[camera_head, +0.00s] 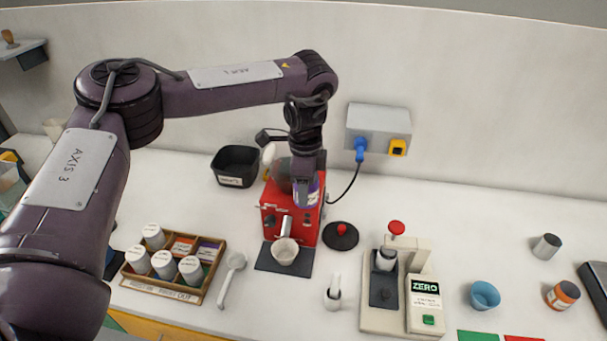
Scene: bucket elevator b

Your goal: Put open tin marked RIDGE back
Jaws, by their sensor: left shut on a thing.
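My left gripper (306,182) reaches in from above the red machine (290,215) and is shut on a tin with a purple and white label (311,197). The tin is held at the machine's top right, partly hidden by the gripper; its word is too small to read. The wooden tray (176,289) at the left front holds several white-lidded tins (162,262). Two of its slots stand empty, one with an orange-red label (182,247) and one with a purple label (208,250). My right gripper is not in view.
A white cup (285,251) stands on the dark mat before the machine. A white scoop (232,279) lies right of the tray. A black round lid with red knob (341,236), a scale (424,305), a blue cup (485,295) and an orange-labelled tin (562,295) are to the right.

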